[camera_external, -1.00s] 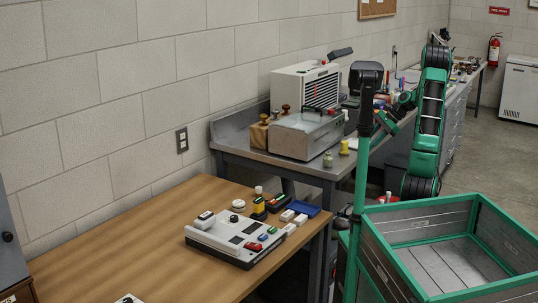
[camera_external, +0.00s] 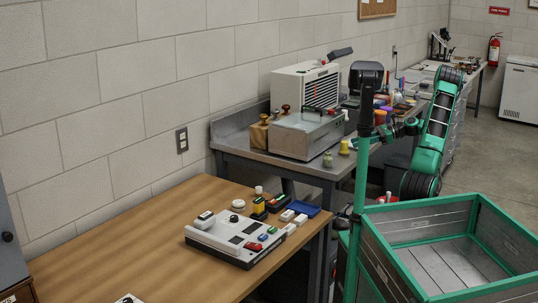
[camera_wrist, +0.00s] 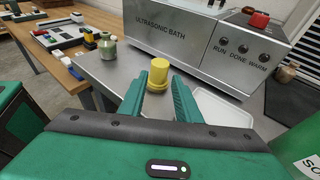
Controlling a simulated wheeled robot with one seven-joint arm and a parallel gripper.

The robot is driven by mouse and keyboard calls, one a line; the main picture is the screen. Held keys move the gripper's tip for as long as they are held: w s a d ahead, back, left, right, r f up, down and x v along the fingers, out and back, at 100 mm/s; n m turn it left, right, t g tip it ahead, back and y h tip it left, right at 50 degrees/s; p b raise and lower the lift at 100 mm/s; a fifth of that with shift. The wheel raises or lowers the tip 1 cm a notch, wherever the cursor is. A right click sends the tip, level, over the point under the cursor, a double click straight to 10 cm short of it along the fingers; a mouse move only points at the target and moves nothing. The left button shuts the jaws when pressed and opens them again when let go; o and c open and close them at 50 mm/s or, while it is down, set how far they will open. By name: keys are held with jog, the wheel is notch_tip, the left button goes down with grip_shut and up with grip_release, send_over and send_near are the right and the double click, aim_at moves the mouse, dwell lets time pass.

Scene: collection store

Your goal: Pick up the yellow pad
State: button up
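A yellow round piece (camera_wrist: 158,72) with a wider base stands upright on the steel table in the wrist view. I take it for the yellow pad. It also shows in the external view (camera_external: 344,147), left of the green post. My gripper (camera_wrist: 159,84) is open, its two green fingers on either side of the line to the yellow piece. The piece appears at or just beyond the fingertips; I cannot tell whether it is between them. Nothing is held. In the external view the gripper is partly hidden by the post and hard to make out.
The ultrasonic bath (camera_wrist: 205,38) stands close behind the yellow piece. A greenish jar (camera_wrist: 107,46) is to its left and a pale tray (camera_wrist: 222,108) to its right. The wooden table (camera_external: 120,238) holds a control box (camera_external: 232,240) and small blocks, one yellow and black (camera_external: 258,207).

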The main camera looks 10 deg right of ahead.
aim_at(336, 154)
jog(key=shift+a+f, duration=0.15)
jog(key=shift+f, duration=0.1)
jog(key=x, duration=1)
jog(key=shift+s+a+f, duration=0.1)
jog(key=shift+a+f, duration=0.1)
jog(key=shift+f, duration=0.1)
jog(key=c, duration=0.4)
jog(key=shift+o, duration=0.2)
